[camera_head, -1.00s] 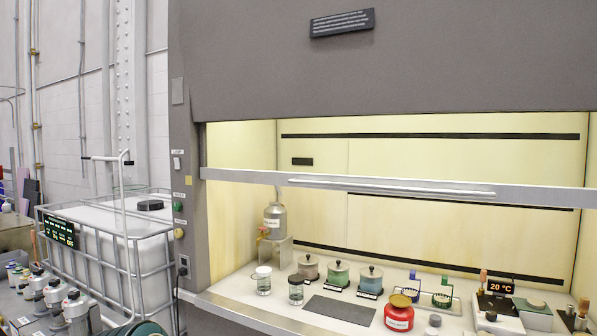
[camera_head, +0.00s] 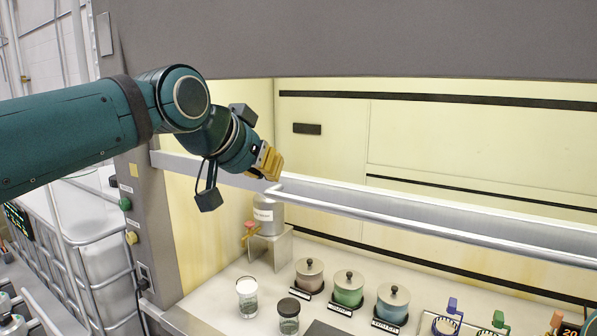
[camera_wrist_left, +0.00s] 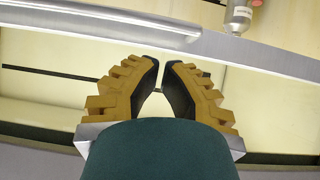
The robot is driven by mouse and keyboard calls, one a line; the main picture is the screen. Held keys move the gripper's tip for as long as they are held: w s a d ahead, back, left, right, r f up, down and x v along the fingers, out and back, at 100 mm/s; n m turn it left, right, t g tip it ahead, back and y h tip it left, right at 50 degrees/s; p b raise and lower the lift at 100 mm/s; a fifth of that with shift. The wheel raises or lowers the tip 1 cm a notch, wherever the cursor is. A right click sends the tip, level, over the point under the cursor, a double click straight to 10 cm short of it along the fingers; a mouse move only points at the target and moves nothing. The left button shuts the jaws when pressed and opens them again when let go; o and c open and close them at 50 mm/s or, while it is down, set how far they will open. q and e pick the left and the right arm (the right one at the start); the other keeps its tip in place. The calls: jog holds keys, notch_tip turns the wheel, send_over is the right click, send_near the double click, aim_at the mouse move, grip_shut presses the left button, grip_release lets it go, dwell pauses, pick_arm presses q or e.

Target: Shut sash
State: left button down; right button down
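The fume hood's sash shows its metal bottom rail (camera_head: 400,205) across the head view, with a long lighter handle bar (camera_head: 430,234) along its front. The rail is well above the worktop, so the opening below is clear. My left gripper (camera_head: 268,165) has yellow fingers and overlaps the rail near the left end of the handle; contact cannot be told. In the left wrist view its fingertips (camera_wrist_left: 161,62) nearly meet, with nothing between them. The handle (camera_wrist_left: 110,20) lies beyond the tips at upper left there. My right gripper is not in view.
Inside the hood stand a metal container (camera_head: 268,215) on a stand, jars (camera_head: 247,298), and several lidded pots (camera_head: 348,290). The hood's left post (camera_head: 145,215) carries buttons. A caged white tank (camera_head: 80,250) stands left of it.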

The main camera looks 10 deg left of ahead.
pick_arm(q)
notch_tip(320, 180, up, 5)
jog(key=s, duration=0.3)
jog(key=p, duration=0.1)
send_over(286, 197)
jog(key=s, duration=0.1)
notch_tip(286, 197, down, 5)
jog(key=f, duration=0.2)
jog(key=w+f, duration=0.1)
jog(key=f, duration=0.1)
jog(key=shift+f, duration=0.15)
